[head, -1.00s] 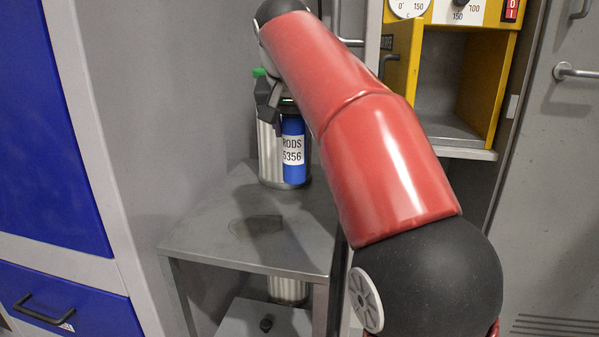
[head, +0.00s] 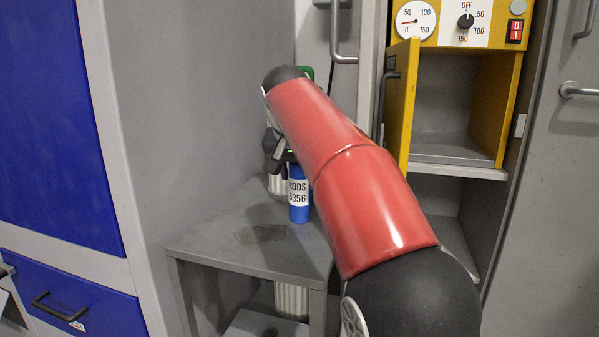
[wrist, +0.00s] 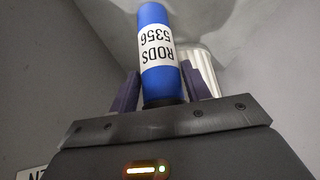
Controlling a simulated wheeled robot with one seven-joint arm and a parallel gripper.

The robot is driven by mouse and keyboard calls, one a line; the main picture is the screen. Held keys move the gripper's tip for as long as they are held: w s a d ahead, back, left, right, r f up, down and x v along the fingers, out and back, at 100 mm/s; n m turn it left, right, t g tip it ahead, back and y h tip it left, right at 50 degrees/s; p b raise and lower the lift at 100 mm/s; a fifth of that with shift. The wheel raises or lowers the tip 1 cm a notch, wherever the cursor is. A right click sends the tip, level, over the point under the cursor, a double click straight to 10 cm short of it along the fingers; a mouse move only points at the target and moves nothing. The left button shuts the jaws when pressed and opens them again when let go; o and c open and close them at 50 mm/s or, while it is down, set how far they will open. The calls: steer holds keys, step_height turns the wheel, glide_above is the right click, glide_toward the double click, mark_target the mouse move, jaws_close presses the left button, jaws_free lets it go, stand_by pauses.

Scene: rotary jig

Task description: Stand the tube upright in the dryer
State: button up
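The tube (head: 299,195) is blue with a white "RODS 5356" label. It stands roughly upright in the head view, over the back right part of a grey metal stand; I cannot tell if its bottom touches the top. My gripper (wrist: 160,90) has its two dark fingers closed on either side of the tube (wrist: 156,60) in the wrist view. In the head view my arm hides part of the gripper and the tube's top. The yellow dryer (head: 510,105) is at the upper right, its door (head: 402,105) swung open at the left and its chamber empty.
The grey stand (head: 205,240) has a dark patch on its top. A ribbed metal cylinder (head: 276,185) is behind the tube, close to it. A grey wall is to the left, with a blue cabinet (head: 50,120) beyond. A vertical handle (head: 342,30) is left of the dryer.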

steer(key=o, duration=0.3)
steer(key=shift+r, duration=0.1)
